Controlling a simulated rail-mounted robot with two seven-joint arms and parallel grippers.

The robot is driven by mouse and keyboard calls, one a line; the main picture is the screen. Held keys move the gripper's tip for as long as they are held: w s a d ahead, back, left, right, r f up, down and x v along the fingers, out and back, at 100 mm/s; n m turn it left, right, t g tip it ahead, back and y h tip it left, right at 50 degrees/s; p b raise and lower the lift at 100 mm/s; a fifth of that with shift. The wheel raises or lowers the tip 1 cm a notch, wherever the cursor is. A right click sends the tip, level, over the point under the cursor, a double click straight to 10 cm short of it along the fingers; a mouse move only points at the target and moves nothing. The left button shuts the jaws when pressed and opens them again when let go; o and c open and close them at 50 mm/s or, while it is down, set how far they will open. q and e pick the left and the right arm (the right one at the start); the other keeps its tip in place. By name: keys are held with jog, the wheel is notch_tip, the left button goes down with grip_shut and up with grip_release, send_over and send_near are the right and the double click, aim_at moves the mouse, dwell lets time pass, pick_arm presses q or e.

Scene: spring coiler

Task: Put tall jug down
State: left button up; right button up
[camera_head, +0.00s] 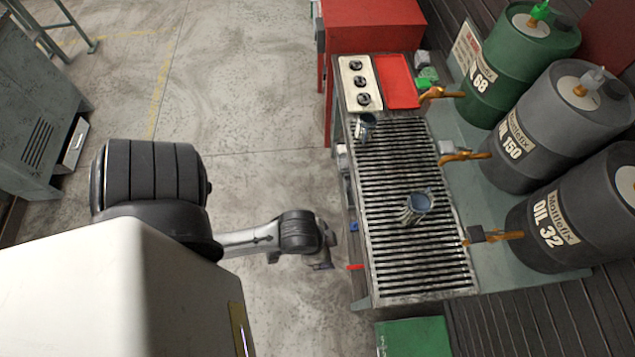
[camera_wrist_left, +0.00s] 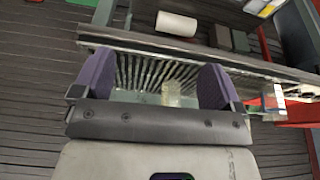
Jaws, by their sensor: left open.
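My left gripper (camera_head: 321,265) is beside the left edge of the slatted grate table (camera_head: 397,270), over the floor side. In the left wrist view its purple fingers (camera_wrist_left: 155,72) are spread with nothing held between them; the grate shows behind. A metal jug with a bluish inside (camera_head: 417,207) stands on the middle right of the grate, apart from the gripper. A second, smaller-looking jug (camera_head: 364,126) stands near the grate's upper left corner. I cannot tell for sure which is the tall jug. My right gripper is not in view.
A green drum (camera_head: 500,75), a grey drum (camera_head: 540,130) and a dark drum (camera_head: 545,245) lie along the right, their orange taps reaching toward the grate. A red tray (camera_head: 397,82) and a panel with knobs (camera_head: 359,84) are beyond it. The grate's near part is clear.

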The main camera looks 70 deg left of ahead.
pick_arm(q)
jog(key=shift+s+a, duration=0.45)
jog(key=shift+s, duration=0.15)
